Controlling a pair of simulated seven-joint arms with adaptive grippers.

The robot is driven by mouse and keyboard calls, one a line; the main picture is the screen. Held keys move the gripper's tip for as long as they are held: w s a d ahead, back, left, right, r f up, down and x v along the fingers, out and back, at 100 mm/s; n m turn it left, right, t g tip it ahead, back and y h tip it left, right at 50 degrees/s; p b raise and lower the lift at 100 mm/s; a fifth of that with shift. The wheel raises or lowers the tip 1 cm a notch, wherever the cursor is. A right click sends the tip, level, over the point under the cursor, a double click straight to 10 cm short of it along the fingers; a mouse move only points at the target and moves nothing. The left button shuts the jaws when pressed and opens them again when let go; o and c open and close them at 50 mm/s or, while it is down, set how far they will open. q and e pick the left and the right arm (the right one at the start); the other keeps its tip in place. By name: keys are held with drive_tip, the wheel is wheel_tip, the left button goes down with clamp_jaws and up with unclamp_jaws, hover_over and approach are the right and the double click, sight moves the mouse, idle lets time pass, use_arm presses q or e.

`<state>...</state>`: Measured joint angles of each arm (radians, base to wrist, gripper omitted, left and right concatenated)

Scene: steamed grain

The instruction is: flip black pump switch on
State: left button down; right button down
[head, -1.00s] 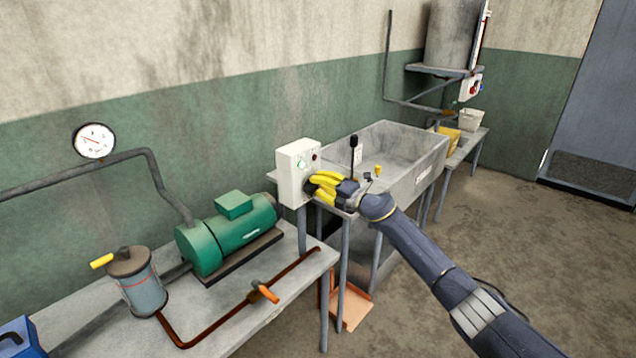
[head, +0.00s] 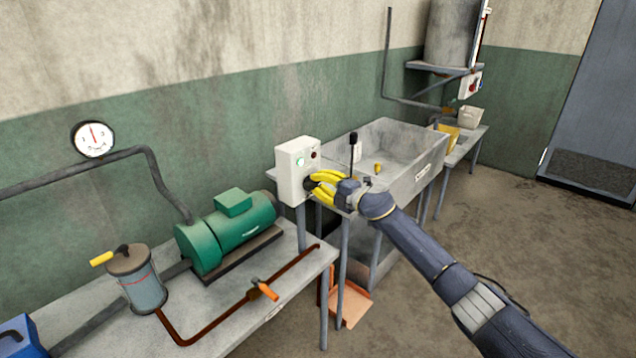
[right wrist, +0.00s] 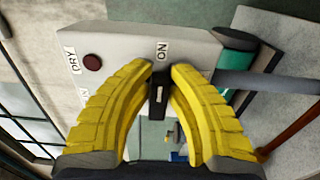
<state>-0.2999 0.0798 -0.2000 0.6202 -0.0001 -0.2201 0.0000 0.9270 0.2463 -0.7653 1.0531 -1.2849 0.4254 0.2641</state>
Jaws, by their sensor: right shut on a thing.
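The black pump switch (right wrist: 159,95) is on the front of a white control box (head: 288,170). In the head view the fingers hide most of the switch. My left gripper is not in view.
A green motor pump (head: 228,232) stands on the bench left of the box. A round gauge (head: 93,139) hangs on the wall. A grey sink (head: 432,165) is right of the box. An orange-handled valve (head: 264,289) and a glass canister (head: 140,283) are on the bench.

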drive_tip(key=c, duration=1.3)
unclamp_jaws()
drive_tip(key=v, duration=1.2)
